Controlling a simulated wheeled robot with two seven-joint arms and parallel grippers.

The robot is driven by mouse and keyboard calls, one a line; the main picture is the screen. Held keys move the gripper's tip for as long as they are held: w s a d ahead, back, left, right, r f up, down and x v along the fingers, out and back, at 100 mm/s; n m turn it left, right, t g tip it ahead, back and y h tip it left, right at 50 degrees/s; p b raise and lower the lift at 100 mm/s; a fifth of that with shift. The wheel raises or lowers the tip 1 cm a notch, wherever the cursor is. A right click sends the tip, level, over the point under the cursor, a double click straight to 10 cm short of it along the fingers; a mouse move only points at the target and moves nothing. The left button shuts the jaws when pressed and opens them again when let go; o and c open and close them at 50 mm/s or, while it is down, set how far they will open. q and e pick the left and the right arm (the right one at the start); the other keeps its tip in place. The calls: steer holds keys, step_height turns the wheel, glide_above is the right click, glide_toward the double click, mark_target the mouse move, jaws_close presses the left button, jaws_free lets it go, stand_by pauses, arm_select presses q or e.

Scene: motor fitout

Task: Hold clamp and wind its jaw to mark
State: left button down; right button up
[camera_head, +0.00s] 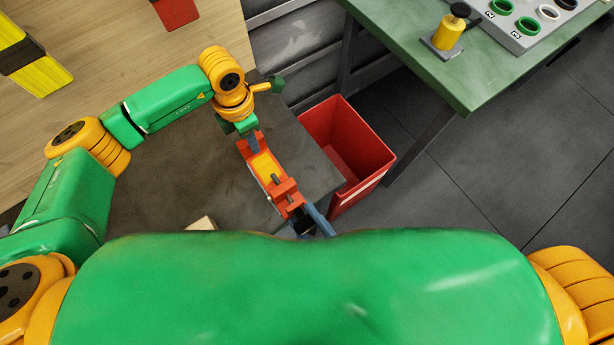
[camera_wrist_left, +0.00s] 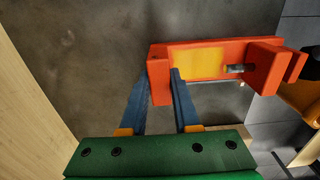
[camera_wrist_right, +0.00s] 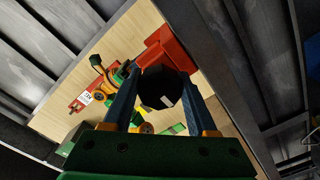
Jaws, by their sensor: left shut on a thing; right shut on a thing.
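The clamp (camera_head: 262,164) is orange-red with a yellow panel, and it lies slantwise over the dark grey surface. My left gripper (camera_head: 253,143) is shut on its far end block. The left wrist view shows the clamp (camera_wrist_left: 206,62) with that end between the blue fingers (camera_wrist_left: 162,78). A short metal screw (camera_wrist_left: 236,69) shows between the yellow panel and the right-hand blocks. My right gripper (camera_head: 312,224) is shut on the black knob (camera_head: 301,220) at the near end. The right wrist view shows the knob (camera_wrist_right: 160,87) with a white mark between the fingers. I cannot make out a target mark.
A red bin (camera_head: 345,150) stands on the floor right of the dark surface (camera_head: 180,190). A green table (camera_head: 415,45) with a yellow-and-black item (camera_head: 448,35) is at the upper right. My own green body hides the near area.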

steer(key=m, duration=0.4)
steer(key=shift+m, duration=0.3)
steer(key=m, duration=0.4)
steer(key=shift+s+a+m, duration=0.1)
steer(key=shift+m, duration=0.2)
steer(key=m, duration=0.4)
steer(key=shift+m, duration=2.3)
steer(key=o, duration=1.4)
steer(key=shift+c, duration=0.2)
